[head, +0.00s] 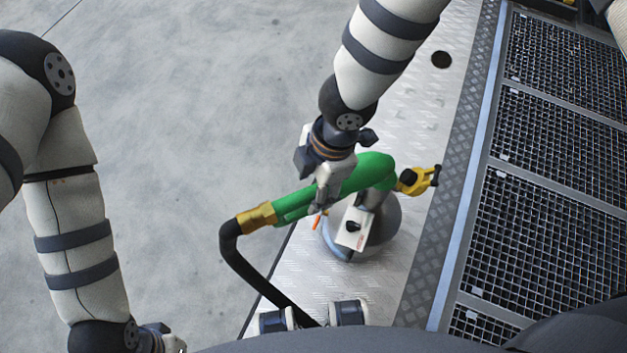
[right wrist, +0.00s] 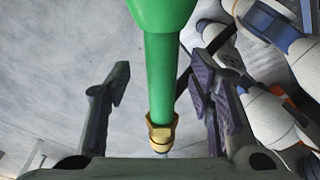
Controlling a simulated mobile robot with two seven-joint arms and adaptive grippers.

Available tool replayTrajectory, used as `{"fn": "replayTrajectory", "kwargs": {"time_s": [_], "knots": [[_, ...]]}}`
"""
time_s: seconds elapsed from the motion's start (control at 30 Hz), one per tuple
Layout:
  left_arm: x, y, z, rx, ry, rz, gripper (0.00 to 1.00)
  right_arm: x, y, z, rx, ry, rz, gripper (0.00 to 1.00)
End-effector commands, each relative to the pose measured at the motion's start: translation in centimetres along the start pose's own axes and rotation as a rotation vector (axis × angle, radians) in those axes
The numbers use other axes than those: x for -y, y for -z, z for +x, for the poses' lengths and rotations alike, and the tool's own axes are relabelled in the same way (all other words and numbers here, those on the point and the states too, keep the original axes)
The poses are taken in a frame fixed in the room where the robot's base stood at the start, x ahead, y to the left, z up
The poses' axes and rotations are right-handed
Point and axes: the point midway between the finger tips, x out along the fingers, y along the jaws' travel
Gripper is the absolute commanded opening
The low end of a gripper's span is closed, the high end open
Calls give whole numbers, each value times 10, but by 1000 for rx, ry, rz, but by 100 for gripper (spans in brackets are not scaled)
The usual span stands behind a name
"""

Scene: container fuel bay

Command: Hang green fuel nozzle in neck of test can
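The green fuel nozzle (head: 372,170) lies over the test can, its brass hose end (head: 257,217) to the left. A short grey metal spout (head: 373,198) points down from its right end towards the top of the can. Whether the spout is inside the neck is hard to tell. The test can (head: 383,228) is a grey metal vessel with a white label plate. My right gripper (head: 322,198) is at the nozzle's grip. In the right wrist view its fingers (right wrist: 163,88) stand apart, with gaps on both sides of the green grip. My left gripper (head: 160,338) is partly cut off at the bottom.
A black hose (head: 262,285) runs from the nozzle down towards my base. A yellow and black part (head: 418,180) sits right of the nozzle. The can stands on a tread-plate strip (head: 405,130) with a dark hole (head: 441,60). Grating (head: 560,150) lies right; clear concrete (head: 190,110) left.

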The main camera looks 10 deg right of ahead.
Motion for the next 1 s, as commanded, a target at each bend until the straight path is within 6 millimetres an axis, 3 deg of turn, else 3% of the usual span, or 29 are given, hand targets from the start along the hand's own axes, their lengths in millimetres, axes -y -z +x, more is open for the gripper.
{"fn": "replayTrajectory", "kwargs": {"time_s": [0.17,0.5,0.6,0.73,1.0], "knots": [[0,0,0,0,0,0,0,-1,0,-7,-1,-1,2,48],[0,0,0,0,0,0,0,-1,0,-92,-3,-5,2,48],[0,0,0,0,0,0,0,-1,0,-109,-1,-3,2,48],[0,0,0,0,0,0,0,0,0,-119,-1,-1,-1,48],[0,0,0,0,0,0,0,0,0,-120,0,1,-1,48]]}}
